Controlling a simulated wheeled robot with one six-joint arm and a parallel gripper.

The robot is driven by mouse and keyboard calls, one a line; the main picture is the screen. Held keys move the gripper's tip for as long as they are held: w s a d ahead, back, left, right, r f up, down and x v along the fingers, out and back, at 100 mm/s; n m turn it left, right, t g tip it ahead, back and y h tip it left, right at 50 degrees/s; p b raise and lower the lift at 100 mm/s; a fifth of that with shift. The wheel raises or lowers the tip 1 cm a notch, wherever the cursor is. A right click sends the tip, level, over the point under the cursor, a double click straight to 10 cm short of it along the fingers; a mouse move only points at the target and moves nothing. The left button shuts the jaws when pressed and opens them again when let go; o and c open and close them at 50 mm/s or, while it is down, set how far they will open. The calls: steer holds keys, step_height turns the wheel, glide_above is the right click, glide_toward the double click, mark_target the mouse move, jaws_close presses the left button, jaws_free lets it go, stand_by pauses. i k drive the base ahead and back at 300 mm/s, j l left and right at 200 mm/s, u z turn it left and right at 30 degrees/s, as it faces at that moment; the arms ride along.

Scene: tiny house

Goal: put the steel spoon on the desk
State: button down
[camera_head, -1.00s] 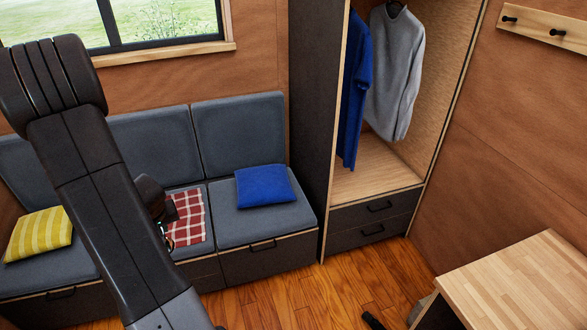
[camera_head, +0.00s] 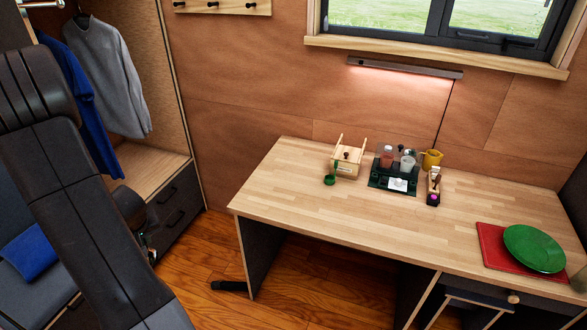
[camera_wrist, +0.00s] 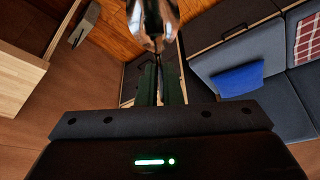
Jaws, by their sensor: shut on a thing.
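The desk (camera_head: 290,205) has a light wood top and fills the middle and right of the head view. My gripper (camera_wrist: 159,62) is shut on the steel spoon (camera_wrist: 154,18), whose shiny metal shows at the top of the wrist view. In the head view my gripper is mostly hidden behind my arm at the left, away from the desk. The rest of the spoon is hidden by the fingers or cut off by the frame edge.
The desk's left and front-middle are bare. A wardrobe (camera_head: 150,172) stands left.

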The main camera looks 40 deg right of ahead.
mark_target(500, 210)
steer(key=k+l+z, duration=0.5)
steer(key=z, duration=0.15)
steer(key=k+l+z, duration=0.15)
steer(key=l+z, duration=0.15)
steer(key=l, duration=0.2)
steer(key=k+l+z, duration=0.1)
steer(key=l+z, duration=0.2)
steer(key=k+l, duration=0.1)
steer(key=l, duration=0.8)
steer(key=l+z, duration=0.1)
steer(key=l, duration=0.8)
steer(key=i, duration=1.15)
